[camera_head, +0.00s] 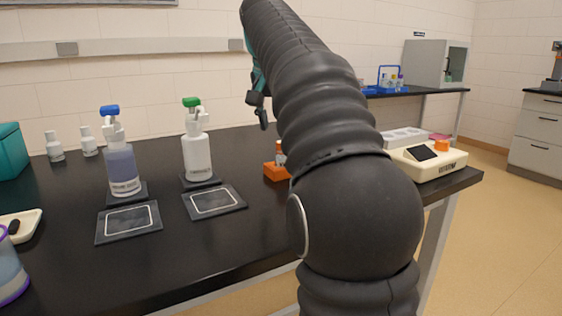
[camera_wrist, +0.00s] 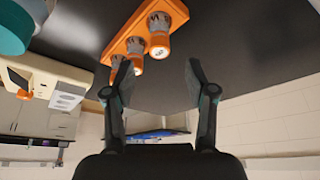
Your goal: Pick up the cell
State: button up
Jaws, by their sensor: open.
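The orange rack (camera_head: 273,172) stands on the black bench, partly hidden behind my arm. One small pale vial-like cell (camera_head: 280,155) with an orange part shows in it. I cannot tell which is meant. My gripper (camera_wrist: 157,76) is open and empty, its fingertips apart from the cells; the left cell's end appears close to the left fingertip. In the head view my gripper (camera_head: 261,108) is partly hidden by my arm.
A cream instrument with an orange knob (camera_head: 441,146) stands right of my arm. Two pump bottles, one bluish (camera_head: 122,168) and one white (camera_head: 197,155), stand behind dark square pads (camera_head: 128,222) on the left. Bare bench lies between pads and rack.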

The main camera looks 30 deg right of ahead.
aim_at(281, 158)
jog(key=shift+x, duration=3.4)
jog(key=c, duration=1)
